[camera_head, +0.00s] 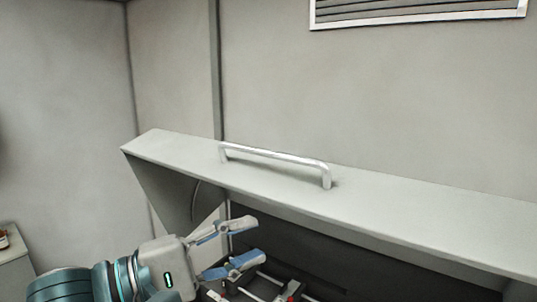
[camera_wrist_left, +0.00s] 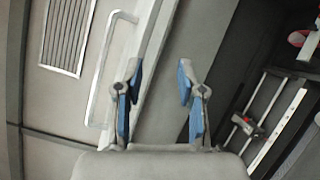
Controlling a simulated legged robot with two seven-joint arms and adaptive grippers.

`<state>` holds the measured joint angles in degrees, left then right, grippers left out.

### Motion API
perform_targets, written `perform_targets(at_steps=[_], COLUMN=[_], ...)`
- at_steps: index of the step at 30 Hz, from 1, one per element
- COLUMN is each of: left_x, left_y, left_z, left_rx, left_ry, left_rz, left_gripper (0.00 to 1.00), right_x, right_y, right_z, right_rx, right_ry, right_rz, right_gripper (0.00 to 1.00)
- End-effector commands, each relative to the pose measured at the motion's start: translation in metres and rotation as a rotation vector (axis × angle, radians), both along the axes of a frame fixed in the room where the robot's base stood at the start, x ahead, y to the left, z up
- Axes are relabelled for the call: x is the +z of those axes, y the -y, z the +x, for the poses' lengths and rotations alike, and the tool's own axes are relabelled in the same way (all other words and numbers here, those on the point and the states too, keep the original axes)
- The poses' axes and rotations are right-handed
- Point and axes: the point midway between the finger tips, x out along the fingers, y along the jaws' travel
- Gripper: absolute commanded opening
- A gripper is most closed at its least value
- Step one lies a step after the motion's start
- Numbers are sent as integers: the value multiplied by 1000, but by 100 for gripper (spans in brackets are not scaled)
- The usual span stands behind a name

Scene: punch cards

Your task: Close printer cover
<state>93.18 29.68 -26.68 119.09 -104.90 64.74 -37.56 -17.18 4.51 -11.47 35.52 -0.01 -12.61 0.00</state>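The printer cover (camera_head: 400,215) is a long light grey panel, raised open above a dark interior. A metal bar handle (camera_head: 275,157) sits on its outer face. My left gripper (camera_head: 245,243) is open and empty, in front of and below the cover's front edge, to the lower left of the handle. In the left wrist view, the open fingers (camera_wrist_left: 160,78) have the cover's edge in the gap beyond them, and the handle (camera_wrist_left: 107,65) lies to their left. I cannot tell whether a finger touches the cover. My right gripper is in neither view.
Inside the printer, rails and a small carriage with red parts (camera_head: 290,289) show below the cover; they also show in the left wrist view (camera_wrist_left: 245,124). A wall vent (camera_head: 420,10) is high behind. A light cabinet (camera_head: 14,268) stands at the far left.

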Motion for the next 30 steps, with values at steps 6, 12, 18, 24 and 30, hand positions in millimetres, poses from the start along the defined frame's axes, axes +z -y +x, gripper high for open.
perform_targets(at_steps=[6,12,18,24,30], left_x=[53,67,72,79,84], left_y=[-48,-63,-45,-16,10], left_z=[-8,-8,15,53,90], left_rx=[355,459,456,454,454], left_ry=[225,268,265,264,264], left_rz=[142,169,171,169,168], left_gripper=[39,39,39,39,39], right_x=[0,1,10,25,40], right_y=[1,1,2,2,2], right_z=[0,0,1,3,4], right_rx=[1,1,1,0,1], right_ry=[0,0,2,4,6], right_rz=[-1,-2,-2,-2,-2], right_gripper=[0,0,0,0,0])
